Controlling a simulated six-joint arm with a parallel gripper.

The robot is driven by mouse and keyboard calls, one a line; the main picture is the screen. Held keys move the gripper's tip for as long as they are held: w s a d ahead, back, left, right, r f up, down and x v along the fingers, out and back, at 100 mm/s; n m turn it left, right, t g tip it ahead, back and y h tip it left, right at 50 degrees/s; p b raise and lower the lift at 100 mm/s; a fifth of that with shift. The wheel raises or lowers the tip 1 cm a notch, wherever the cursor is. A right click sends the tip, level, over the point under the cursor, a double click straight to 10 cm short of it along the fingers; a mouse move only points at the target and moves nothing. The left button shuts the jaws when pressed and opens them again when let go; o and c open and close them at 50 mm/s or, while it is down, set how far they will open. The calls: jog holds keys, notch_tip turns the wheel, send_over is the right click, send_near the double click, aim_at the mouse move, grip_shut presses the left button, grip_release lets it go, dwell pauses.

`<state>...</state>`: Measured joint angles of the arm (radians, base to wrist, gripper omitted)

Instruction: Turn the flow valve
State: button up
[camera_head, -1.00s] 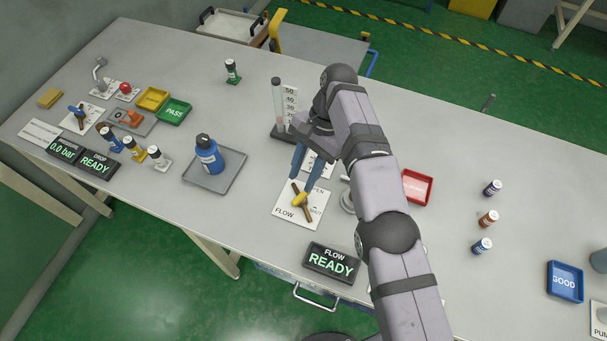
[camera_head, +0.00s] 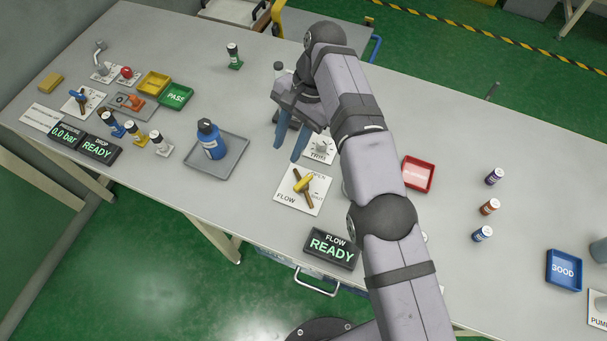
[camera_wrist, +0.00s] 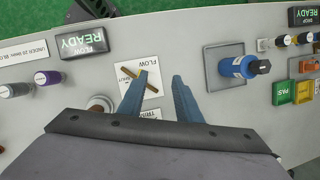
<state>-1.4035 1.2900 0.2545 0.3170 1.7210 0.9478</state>
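The flow valve (camera_head: 303,184) is a yellow handle crossing a brown bar on a white card labelled FLOW (camera_head: 289,198). My gripper (camera_head: 288,148) is above the table, up and slightly left of the valve in the head view. Its two blue fingers are apart with nothing between them, and they do not touch the handle. The wrist view shows the same gap between the fingers (camera_wrist: 158,80). A FLOW display (camera_head: 332,248) reads READY.
A blue bottle (camera_head: 211,141) stands on a grey tray (camera_head: 222,172) left of the valve. A TRIG button card (camera_head: 320,150) lies behind the valve. A red tray (camera_head: 418,174) is to the right, beyond my arm. Table between the grey tray and the FLOW card is clear.

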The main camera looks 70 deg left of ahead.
notch_tip(320, 180, up, 2)
jog(key=s+d+b, duration=0.2)
jog(key=s, duration=0.1)
jog(key=m+t, duration=0.1)
jog(key=t, duration=0.3)
send_over(303, 181)
jog(key=shift+y, duration=0.4)
notch_tip(303, 181, down, 9)
jog(key=shift+r, duration=0.1)
jog(key=shift+f+p, duration=0.95)
jog(key=shift+f, duration=2.8)
grip_shut()
